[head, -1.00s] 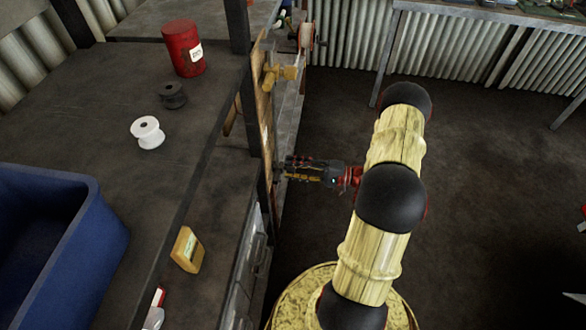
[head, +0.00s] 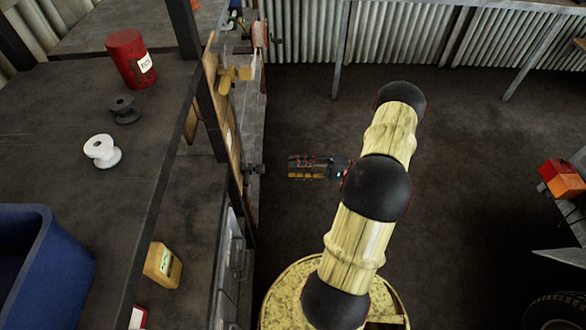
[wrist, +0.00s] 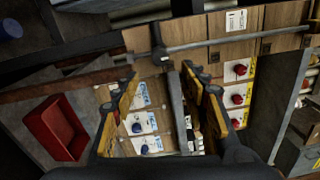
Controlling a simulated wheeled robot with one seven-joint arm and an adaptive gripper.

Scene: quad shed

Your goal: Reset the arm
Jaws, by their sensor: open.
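My arm, in yellow and black links, stands in the middle of the head view. My gripper (head: 292,167) points left towards the shelving unit, over the dark floor and apart from the shelf edge. In the wrist view my gripper (wrist: 165,80) shows its two yellow-padded fingers spread wide, with nothing held between them.
The shelf (head: 60,110) at left holds a red can (head: 127,62), a black spool (head: 123,110), a white spool (head: 102,151) and a blue bin (head: 62,262). A yellow box (head: 162,265) sits lower. A red tray (wrist: 58,128) shows in the wrist view.

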